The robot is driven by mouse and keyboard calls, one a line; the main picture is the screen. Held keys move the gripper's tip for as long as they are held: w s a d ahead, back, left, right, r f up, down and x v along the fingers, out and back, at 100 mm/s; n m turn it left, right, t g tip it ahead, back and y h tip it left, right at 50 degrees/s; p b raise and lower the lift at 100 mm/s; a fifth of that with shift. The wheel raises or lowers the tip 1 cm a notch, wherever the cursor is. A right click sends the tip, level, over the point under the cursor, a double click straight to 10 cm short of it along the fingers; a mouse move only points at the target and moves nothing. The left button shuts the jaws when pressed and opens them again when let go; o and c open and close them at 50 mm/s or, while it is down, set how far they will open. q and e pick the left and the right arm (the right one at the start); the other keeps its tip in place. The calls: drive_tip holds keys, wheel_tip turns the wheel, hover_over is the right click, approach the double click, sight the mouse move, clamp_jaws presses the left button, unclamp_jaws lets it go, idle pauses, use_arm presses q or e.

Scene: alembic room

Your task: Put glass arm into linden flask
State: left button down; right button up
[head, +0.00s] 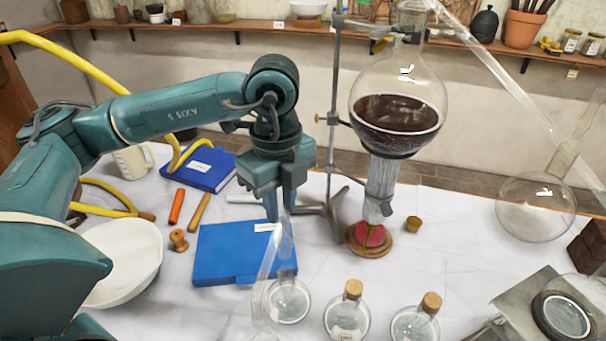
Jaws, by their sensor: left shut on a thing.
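My left gripper (275,212) points down over the middle of the table, behind the near row of flasks. It is shut on a clear glass tube, which I take to be the glass arm (272,262). The tube slants down and a little left from the fingers, in front of the blue book's right edge. A small round flask without a visible cork (289,303) stands just right of the tube's lower part. I cannot tell whether they touch. Two corked flasks (347,318) (414,324) stand to its right. Their labels are unreadable, so I cannot tell which flask is linden. My right gripper is out of view.
A large glass vessel with dark liquid (397,115) stands over a burner, beside a metal stand (333,100). A long glass tube (515,90) slopes right from its top. A blue book (232,252), white bowl (125,258) and empty round flask (536,208) are nearby.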

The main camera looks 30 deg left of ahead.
sight(282, 223)
use_arm(q)
drive_tip(key=shift+w+f, duration=0.1)
drive_tip(key=shift+w, duration=0.2)
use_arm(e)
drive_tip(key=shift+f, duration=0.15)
use_arm(q)
drive_tip(key=shift+s+f, duration=0.25)
drive_tip(key=shift+f, duration=0.4)
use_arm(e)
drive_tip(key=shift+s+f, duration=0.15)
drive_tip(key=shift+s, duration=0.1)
use_arm(q)
drive_tip(key=shift+f+b, duration=0.5)
drive_tip(key=shift+f, duration=0.35)
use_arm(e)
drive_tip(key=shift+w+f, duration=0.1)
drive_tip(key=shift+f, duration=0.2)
use_arm(q)
drive_tip(key=shift+f+b, duration=0.45)
drive_tip(key=shift+f, duration=0.3)
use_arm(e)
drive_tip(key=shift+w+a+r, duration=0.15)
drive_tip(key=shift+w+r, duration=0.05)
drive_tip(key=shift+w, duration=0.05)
use_arm(q)
drive_tip(key=shift+w, duration=0.1)
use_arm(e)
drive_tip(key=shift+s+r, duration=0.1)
use_arm(q)
drive_tip(key=shift+f, duration=0.1)
